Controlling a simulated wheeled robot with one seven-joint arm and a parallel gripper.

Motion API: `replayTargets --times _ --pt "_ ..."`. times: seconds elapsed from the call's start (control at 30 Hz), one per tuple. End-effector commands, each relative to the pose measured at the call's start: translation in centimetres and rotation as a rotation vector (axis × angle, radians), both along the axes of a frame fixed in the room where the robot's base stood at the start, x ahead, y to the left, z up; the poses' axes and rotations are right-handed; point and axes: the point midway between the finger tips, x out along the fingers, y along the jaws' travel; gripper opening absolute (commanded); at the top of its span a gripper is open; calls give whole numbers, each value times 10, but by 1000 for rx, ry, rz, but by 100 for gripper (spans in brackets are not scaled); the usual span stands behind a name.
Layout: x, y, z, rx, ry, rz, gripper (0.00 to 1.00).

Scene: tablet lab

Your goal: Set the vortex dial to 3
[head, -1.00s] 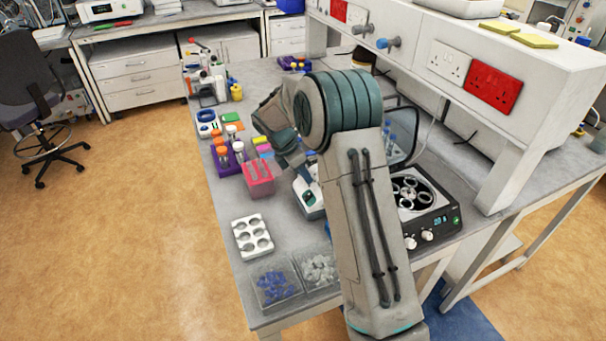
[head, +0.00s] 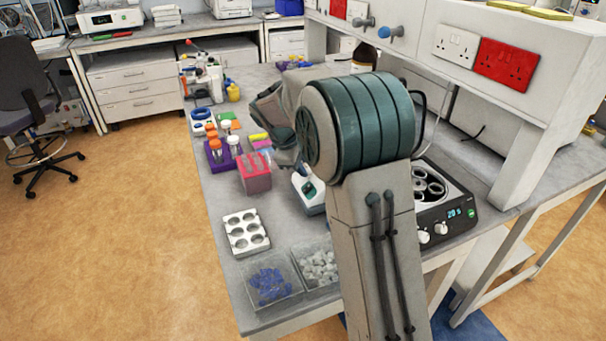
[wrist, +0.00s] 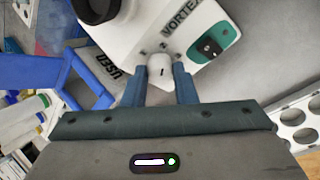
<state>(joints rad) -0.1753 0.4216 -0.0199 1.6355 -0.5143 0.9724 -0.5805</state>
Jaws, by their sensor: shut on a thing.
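The vortex mixer (head: 311,192) is a white and teal device on the bench, partly hidden behind my arm in the head view. In the wrist view its white body (wrist: 143,32) carries VORTEX lettering and a dark switch on a teal patch. The small white dial (wrist: 160,68) with a dark mark sits on the mixer's near face. My gripper (wrist: 160,84) has its two blue fingers on either side of the dial, shut on it. The dial's numbers are not readable. The head view does not show my fingertips.
A pink rack (head: 255,178) stands close left of the mixer. A white rack with holes (head: 246,232) and clear bins of blue (head: 269,284) and white pieces lie nearer the front. A centrifuge (head: 443,205) is at right. Blue parts (wrist: 85,65) show left in the wrist view.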

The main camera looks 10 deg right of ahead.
Motion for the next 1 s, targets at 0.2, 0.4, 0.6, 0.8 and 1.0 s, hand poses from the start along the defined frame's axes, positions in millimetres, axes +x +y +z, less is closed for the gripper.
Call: replayTargets --times 0.2,0.4,0.6,0.8,1.0 --pt "-1 1 -7 24 -124 -161 2" --pt "-2 2 -8 48 -235 -312 2" --pt "-2 3 -8 71 -348 -462 2" --pt "-3 4 -8 93 -456 -608 2" --pt "-3 4 -7 110 -545 -730 2"
